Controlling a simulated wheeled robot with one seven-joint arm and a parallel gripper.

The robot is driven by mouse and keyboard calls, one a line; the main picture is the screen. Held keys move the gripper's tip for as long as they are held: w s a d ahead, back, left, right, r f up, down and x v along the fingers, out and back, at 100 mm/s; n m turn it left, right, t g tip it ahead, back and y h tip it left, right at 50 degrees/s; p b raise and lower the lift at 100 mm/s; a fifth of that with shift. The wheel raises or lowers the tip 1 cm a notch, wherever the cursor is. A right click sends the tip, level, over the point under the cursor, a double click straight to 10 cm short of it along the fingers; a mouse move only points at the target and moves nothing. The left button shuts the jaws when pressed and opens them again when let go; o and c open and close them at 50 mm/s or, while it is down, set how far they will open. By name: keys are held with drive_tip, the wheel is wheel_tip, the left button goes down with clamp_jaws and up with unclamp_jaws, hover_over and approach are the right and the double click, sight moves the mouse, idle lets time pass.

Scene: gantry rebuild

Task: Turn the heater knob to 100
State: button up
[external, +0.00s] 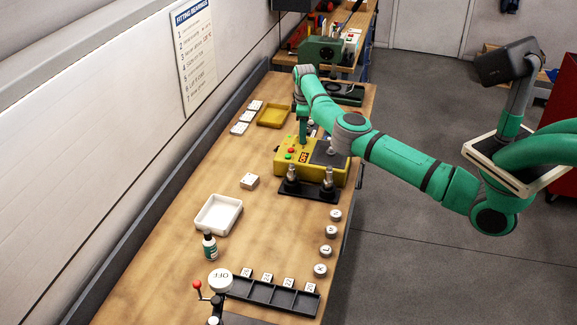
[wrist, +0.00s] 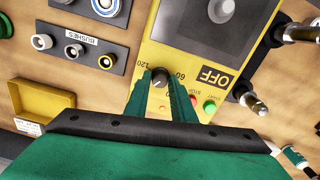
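The heater is a yellow box (external: 330,177) on the bench with a dark plate on top; its panel also shows in the wrist view (wrist: 165,50). Its display (wrist: 216,77) reads OFF. The black knob (wrist: 159,76) has a scale beside it with 60 and 120 legible; its pointer setting is too small to read surely. My gripper (wrist: 158,83) reaches down over the panel with its two green fingertips on either side of the knob, very close to it. I cannot tell whether they press on it. In the external view the gripper (external: 303,140) hides the knob.
Beside the knob are red and green buttons (wrist: 203,106). Two upright metal tools (external: 309,180) stand in a black holder in front of the heater. A bushes rack (wrist: 88,47) and a yellow tray (wrist: 48,102) lie close by. A white tray (external: 218,214) stands farther along the bench.

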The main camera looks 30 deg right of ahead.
drive_tip(key=o, duration=0.4)
drive_tip(key=shift+r, duration=0.15)
wheel_tip(320, 180, up, 11)
drive_tip(key=shift+f, duration=0.2)
